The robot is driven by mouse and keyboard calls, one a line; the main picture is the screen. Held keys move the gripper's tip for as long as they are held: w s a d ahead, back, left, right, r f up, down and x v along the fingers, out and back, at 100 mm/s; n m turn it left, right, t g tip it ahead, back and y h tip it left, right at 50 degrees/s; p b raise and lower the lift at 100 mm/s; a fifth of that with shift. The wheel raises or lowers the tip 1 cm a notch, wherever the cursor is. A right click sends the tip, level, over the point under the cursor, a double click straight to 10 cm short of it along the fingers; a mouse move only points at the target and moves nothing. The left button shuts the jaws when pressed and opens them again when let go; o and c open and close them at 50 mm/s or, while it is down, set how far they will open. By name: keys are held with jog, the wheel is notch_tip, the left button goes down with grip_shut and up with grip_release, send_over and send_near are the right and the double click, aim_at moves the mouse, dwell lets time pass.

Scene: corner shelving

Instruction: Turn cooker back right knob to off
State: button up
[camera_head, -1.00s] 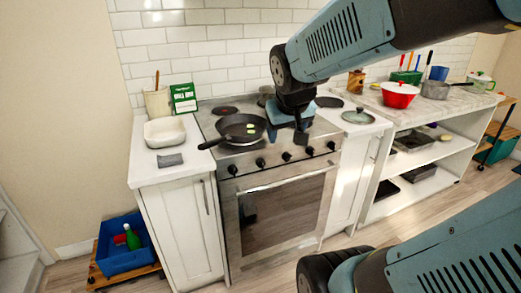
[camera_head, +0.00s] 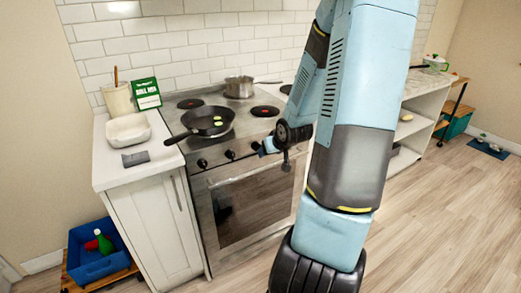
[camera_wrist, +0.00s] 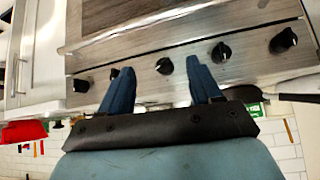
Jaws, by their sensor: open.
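The steel cooker (camera_head: 250,185) has a row of several black knobs along its front panel. In the head view two of them show at the left, the left knob (camera_head: 202,162) and another knob (camera_head: 230,154); my arm hides the right end. My gripper (camera_head: 272,150) is in front of the panel there. The wrist view is upside down. In it my gripper (camera_wrist: 160,65) is open and empty, with the middle knob (camera_wrist: 165,65) seen between its fingertips. A knob (camera_wrist: 113,73) is beside the left finger and another (camera_wrist: 82,85) is further left. Contact cannot be told.
A black frying pan (camera_head: 208,121) and a steel pot (camera_head: 239,87) stand on the hob, with the pan's handle sticking out left. A white counter (camera_head: 112,172) with a dish (camera_head: 128,129) is at left.

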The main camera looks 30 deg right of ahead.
aim_at(257, 147)
jog(key=s+d+f+m+t+y, duration=0.2)
jog(key=d+f+m+t+y, duration=0.15)
jog(key=f+m+t, duration=0.45)
jog(key=w+a+r+n+t, duration=0.1)
jog(key=w, duration=1.2)
jog(key=shift+a+r, duration=0.2)
jog(key=shift+a, duration=0.05)
jog(key=shift+w+h, duration=0.1)
jog(key=shift+h, duration=0.15)
jog(key=shift+c, duration=0.2)
